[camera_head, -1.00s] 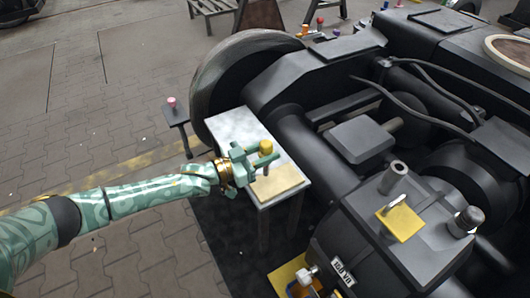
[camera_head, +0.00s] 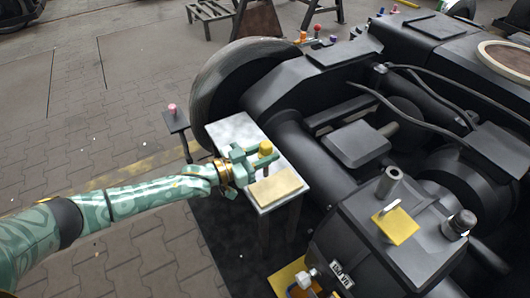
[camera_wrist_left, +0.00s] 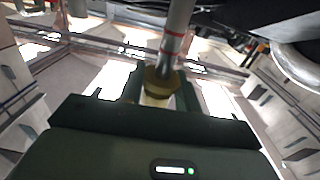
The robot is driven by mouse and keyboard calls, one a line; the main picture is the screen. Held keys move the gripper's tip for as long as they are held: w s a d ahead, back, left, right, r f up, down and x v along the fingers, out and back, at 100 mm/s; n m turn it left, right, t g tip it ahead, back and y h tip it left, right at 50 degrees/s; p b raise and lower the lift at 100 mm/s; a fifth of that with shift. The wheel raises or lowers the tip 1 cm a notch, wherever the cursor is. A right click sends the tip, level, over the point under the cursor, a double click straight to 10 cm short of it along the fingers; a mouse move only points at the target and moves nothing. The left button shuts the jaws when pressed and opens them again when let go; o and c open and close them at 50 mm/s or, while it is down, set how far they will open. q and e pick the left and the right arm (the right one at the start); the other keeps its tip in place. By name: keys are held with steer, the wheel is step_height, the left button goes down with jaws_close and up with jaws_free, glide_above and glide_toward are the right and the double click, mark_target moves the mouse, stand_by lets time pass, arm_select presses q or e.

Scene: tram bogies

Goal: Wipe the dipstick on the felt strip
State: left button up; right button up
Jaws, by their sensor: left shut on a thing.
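My left gripper (camera_head: 262,156) is shut on the dipstick (camera_head: 265,147) at its yellow knob, above the small grey table. In the left wrist view the dipstick's grey rod (camera_wrist_left: 176,35) with red bands runs away from the olive-yellow knob. The felt strip (camera_head: 276,187) is a tan pad lying on the near end of the table. The gripper is just beyond the strip's far edge in the head view. Only a short bit of rod shows below the fingers, and I cannot tell whether it touches the strip. My right gripper is not in view.
The small table (camera_head: 231,131) stands close beside the dark bogie wheel (camera_head: 215,88) and frame. A gearbox housing (camera_head: 365,235) with an upright tube (camera_head: 390,181) and a yellow plate (camera_head: 397,225) is at right. A small post with a pink knob (camera_head: 172,108) stands left of the table.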

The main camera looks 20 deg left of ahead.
arm_select(q)
step_height(320, 180, up, 8)
steer(key=p, duration=0.5)
steer(key=shift+r+p, duration=0.15)
steer(key=shift+p, duration=0.25)
steer(key=shift+f, duration=0.2)
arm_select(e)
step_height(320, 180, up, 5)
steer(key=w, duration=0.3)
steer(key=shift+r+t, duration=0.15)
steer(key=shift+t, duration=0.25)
